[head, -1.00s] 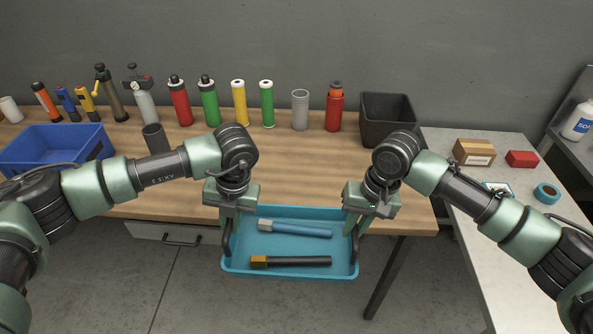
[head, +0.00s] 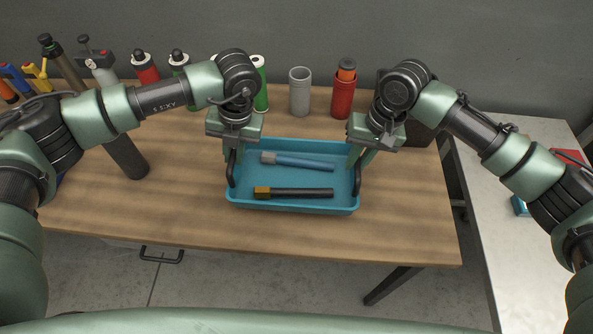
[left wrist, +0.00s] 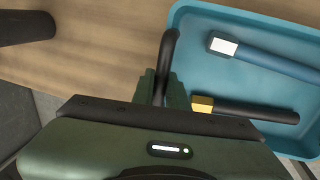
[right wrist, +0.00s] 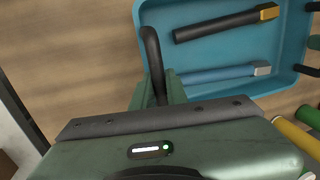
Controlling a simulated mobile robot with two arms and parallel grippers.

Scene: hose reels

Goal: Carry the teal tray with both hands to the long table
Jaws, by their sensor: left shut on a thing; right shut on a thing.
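The teal tray (head: 290,178) is level over the front middle of the long wooden table (head: 180,215). I cannot tell whether its underside touches the tabletop. A blue-handled tool (head: 300,162) and a black-handled tool with a yellow head (head: 300,193) lie in it. My left gripper (head: 230,152) is shut on the tray's dark left handle (head: 231,172), also seen in the left wrist view (left wrist: 170,50). My right gripper (head: 361,156) is shut on the dark right handle (head: 357,178), also seen in the right wrist view (right wrist: 152,50).
Behind the tray stand a grey cylinder (head: 300,92), a red bottle (head: 343,92) and a dark bin (head: 420,132), partly hidden by my right arm. A pale side table (head: 490,200) is at right.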

